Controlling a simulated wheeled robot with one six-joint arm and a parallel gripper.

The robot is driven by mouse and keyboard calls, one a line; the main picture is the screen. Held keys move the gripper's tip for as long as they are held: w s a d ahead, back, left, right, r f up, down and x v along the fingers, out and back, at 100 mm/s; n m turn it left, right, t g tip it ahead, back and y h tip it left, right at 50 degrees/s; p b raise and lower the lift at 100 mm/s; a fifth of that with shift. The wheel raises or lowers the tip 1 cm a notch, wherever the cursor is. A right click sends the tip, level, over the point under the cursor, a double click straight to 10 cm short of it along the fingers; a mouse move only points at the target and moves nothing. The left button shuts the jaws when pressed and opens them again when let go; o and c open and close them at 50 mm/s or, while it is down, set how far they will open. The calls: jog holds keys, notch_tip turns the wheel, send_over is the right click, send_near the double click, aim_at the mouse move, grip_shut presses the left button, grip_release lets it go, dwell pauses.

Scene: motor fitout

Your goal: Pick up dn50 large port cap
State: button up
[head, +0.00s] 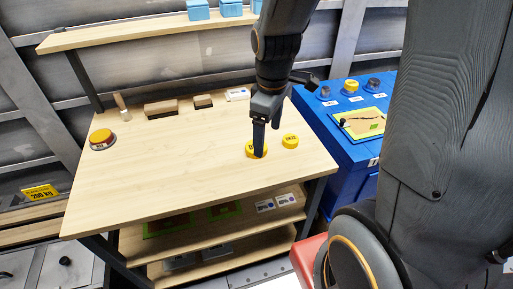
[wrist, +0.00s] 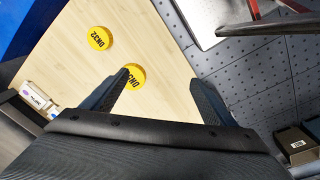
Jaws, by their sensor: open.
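Two yellow caps lie on the wooden bench top. The larger cap (head: 251,152), whose lettering looks like DN50, is partly hidden behind my gripper (head: 260,150). The smaller cap (head: 290,141), which looks marked DN32, lies just to its right. In the wrist view the larger cap (wrist: 136,78) is at the tip of my left finger, which covers part of it. The smaller cap (wrist: 99,38) lies clear, up and to the left. My gripper (wrist: 162,84) is open, pointing down, with nothing between its fingers. I cannot tell whether the finger touches the cap.
A yellow-topped round device (head: 101,137) stands at the bench's left. Brown blocks (head: 161,109) and a white-labelled box (head: 237,94) lie along the back. A blue cabinet (head: 345,145) with more round parts is on the right. The middle of the bench is clear.

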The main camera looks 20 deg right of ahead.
aim_at(249, 146)
jog(key=w+f+n, duration=0.1)
jog(key=w+n, duration=0.2)
jog(key=n, duration=0.2)
jog(key=w+f+n+b, duration=0.1)
jog(key=w+f+n, duration=0.1)
jog(key=n, duration=0.3)
jog(key=w+f+n+g, duration=0.1)
jog(key=w+f+n, duration=0.1)
jog(key=w+n, duration=0.2)
jog(key=shift+w+d+f+n+b, duration=0.1)
jog(key=shift+w+f+n+b, duration=0.2)
jog(key=shift+n, duration=0.5)
jog(key=shift+w+f+n, duration=0.25)
jog(key=shift+w+n, duration=0.25)
jog(key=shift+n, duration=0.3)
jog(key=shift+f, duration=0.55)
jog(key=shift+s+f+p, duration=0.1)
jog(key=shift+f+p, duration=1.05)
jog(key=shift+f, duration=2.2)
jog(key=c, duration=1.1)
jog(key=shift+r, duration=0.1)
